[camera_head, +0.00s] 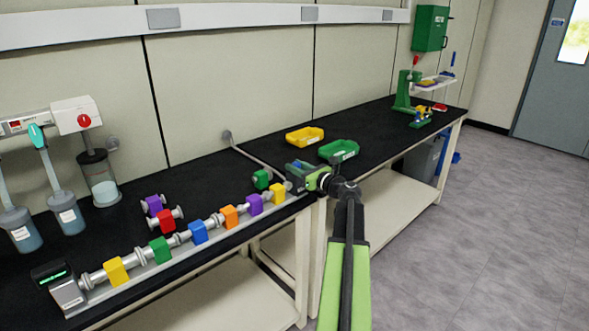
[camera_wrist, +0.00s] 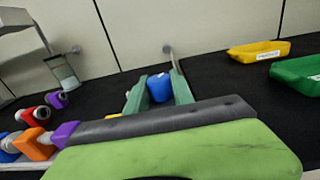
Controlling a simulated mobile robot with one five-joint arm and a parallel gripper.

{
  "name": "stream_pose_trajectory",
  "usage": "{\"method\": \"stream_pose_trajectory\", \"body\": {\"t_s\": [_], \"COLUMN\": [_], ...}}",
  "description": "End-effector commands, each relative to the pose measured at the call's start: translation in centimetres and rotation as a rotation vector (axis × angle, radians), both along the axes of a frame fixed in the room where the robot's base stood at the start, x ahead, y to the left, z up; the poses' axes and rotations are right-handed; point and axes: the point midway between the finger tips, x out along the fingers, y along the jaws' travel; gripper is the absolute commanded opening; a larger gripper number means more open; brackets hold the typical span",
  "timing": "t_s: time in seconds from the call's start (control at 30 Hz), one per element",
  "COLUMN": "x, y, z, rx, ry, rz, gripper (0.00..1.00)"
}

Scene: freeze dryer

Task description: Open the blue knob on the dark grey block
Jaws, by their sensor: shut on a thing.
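The blue knob (camera_wrist: 159,87) shows in the wrist view between the two green fingers of my gripper (camera_wrist: 158,92). The fingers stand on either side of it and are shut on it. In the head view my gripper (camera_head: 308,172) is at the far right end of the pipe row, over the dark grey block (camera_head: 297,185). There the fingers and wrist cover most of the knob. In the wrist view my own gripper body hides the block, and I cannot tell how far the knob is turned.
A pipe row with coloured valves, including a yellow one (camera_head: 278,193) and a purple one (camera_head: 255,204), runs left along the bench edge. A green valve (camera_head: 262,179) is close left of my gripper. Yellow (camera_head: 305,137) and green (camera_head: 338,150) trays lie behind.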

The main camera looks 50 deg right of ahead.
Motion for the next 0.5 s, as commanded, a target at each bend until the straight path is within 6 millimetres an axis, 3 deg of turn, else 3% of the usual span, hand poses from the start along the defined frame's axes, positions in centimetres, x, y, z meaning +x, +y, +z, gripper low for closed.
{"method": "stream_pose_trajectory", "body": {"t_s": [0.03, 0.5], "x": [-0.14, 0.05], "y": [0.64, 0.44], "z": [0.01, 0.03], "rx": [0.0, 0.0], "ry": [0.0, -0.001], "rz": [-0.04, -0.486], "gripper": [0.0, 0.0]}}
